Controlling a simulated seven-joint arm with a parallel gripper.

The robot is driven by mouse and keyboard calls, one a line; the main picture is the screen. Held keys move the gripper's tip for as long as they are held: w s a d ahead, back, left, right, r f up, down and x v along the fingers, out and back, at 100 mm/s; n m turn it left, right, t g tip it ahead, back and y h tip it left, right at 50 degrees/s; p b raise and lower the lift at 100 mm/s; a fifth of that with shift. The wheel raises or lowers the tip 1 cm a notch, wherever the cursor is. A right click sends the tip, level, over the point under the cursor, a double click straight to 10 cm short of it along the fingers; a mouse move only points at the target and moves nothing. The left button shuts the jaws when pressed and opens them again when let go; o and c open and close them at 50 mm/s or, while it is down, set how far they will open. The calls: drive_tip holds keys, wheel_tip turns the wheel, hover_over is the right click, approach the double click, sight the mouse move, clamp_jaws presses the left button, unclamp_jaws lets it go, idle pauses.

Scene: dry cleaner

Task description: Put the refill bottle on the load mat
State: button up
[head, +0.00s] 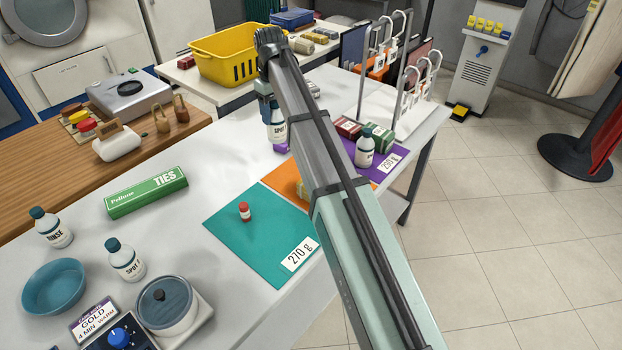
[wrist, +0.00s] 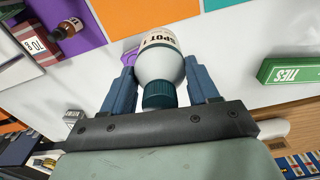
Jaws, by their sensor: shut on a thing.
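My gripper (wrist: 159,76) is shut on a white bottle (wrist: 160,55) with a dark teal cap and a label reading SPOT. In the head view this held bottle (head: 277,124) is upright, beyond the mats at the far side of the white table; whether it touches the table is unclear. An orange mat (head: 281,180) is partly hidden by my arm. A purple mat (head: 383,170) with a weight card bears another white bottle (head: 365,150). No mat is visibly marked as the load mat.
A RINSE bottle (head: 52,230), another SPOT bottle (head: 125,262), a blue bowl (head: 54,288) and a green TIES box (head: 147,192) stand at left. Small boxes (head: 378,137) and white racks (head: 418,85) stand by the purple mat. A yellow basket (head: 225,58) is behind.

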drive_tip(key=s+d+f+n, duration=0.3)
drive_tip(key=f, duration=0.7)
drive_tip(key=shift+s+f, duration=0.15)
drive_tip(key=shift+f, duration=0.05)
idle(0.5)
drive_tip(key=o, duration=1.2)
drive_tip(key=shift+f, duration=0.1)
drive_tip(key=shift+o, duration=0.2)
wheel_tip(320, 180, up, 12)
